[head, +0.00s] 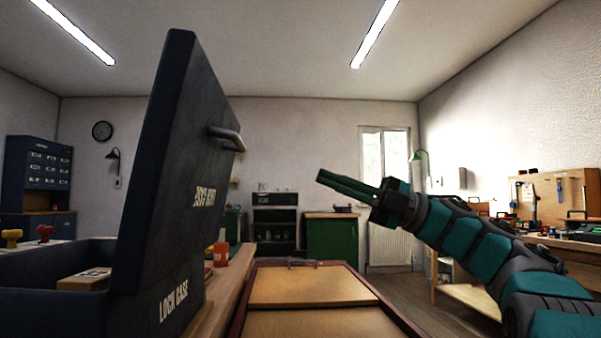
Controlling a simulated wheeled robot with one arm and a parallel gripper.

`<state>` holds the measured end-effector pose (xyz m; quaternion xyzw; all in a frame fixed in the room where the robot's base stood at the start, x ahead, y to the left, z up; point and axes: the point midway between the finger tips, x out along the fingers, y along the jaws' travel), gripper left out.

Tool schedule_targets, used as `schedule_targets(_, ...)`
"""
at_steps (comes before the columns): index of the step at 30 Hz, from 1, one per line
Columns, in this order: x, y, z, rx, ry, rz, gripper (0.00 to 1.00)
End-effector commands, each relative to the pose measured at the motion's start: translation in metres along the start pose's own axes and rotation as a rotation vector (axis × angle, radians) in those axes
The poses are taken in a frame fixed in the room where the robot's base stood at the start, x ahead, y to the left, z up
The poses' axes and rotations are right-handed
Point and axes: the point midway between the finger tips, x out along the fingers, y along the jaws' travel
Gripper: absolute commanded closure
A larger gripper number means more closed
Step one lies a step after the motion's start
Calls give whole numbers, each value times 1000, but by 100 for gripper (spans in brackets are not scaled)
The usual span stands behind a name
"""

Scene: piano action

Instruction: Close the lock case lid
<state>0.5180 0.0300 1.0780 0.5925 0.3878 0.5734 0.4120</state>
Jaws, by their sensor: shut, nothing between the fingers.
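The lock case (50,310) is a dark blue box on a wooden bench at the left. Its lid (165,190) stands open, close to upright and leaning a little to the right at the top. A grey handle (228,138) sticks out from the lid's right-hand face. "LOCK CASE" is lettered near the bottom. My gripper (320,176) is shut and empty. It is in mid-air to the right of the lid, apart from it, with its fingers pointing left.
A small cardboard-coloured box (84,280) shows inside the case. An orange cup (220,255) stands on the bench behind the lid. A wooden tray-like panel with a dark rim (375,296) lies at the lower middle. The air between lid and gripper is clear.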

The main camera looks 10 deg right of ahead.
Motion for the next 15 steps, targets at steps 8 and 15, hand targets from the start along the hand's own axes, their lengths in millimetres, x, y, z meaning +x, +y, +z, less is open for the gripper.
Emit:
schedule_targets(8, 51, 0, 0, 1, 3, 0, 100)
schedule_targets(15, 96, 0, 0, 1, 3, 2, 100)
